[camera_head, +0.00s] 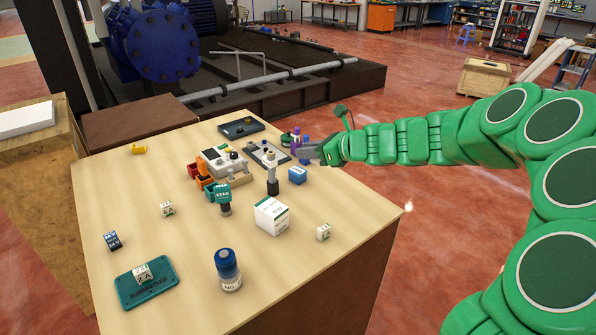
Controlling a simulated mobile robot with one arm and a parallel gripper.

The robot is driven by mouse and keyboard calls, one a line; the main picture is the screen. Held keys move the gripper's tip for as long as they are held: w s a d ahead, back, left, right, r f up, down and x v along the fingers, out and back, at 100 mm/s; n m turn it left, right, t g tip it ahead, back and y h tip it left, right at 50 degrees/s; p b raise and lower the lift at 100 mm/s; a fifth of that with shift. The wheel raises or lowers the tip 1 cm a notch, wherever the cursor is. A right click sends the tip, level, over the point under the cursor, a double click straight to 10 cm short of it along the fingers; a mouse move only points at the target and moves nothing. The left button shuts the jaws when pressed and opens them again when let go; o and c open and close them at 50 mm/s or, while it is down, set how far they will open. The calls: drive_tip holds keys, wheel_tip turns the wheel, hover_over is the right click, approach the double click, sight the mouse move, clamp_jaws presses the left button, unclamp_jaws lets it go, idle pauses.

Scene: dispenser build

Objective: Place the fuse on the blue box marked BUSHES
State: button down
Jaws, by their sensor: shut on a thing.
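My gripper (311,152) is at the far right side of the table, reaching in from the right. It looks shut on a small purple thing (296,142) at its fingertips; the fingers are small here and partly hide it, and I cannot tell whether it is the fuse. A small blue box (297,174) sits on the table just below and in front of the gripper, apart from it. Its lettering is too small to read. Its top looks bare.
A grey device (222,165) is left of the post. A dark tray (241,128) lies behind. A green plate (148,284) is front left. The left tabletop is mostly clear.

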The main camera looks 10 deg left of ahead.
drive_tip(key=a, duration=0.2)
drive_tip(key=g, duration=0.1)
hover_over(291, 171)
drive_tip(key=shift+n, duration=0.3)
wheel_tip(291, 171, down, 8)
drive_tip(key=shift+w+r, duration=0.1)
drive_tip(key=shift+r, duration=0.1)
drive_tip(key=shift+w+a+f, duration=0.1)
drive_tip(key=shift+w+f, duration=0.15)
drive_tip(key=shift+f, duration=0.5)
drive_tip(key=shift+w+f, duration=0.25)
drive_tip(key=shift+f, duration=0.55)
drive_tip(key=shift+w+a+f, duration=0.1)
drive_tip(key=shift+w+f, duration=0.15)
drive_tip(key=shift+f, duration=0.5)
drive_tip(key=shift+f, duration=0.15)
drive_tip(key=c, duration=0.9)
unclamp_jaws()
drive_tip(key=shift+c, duration=0.2)
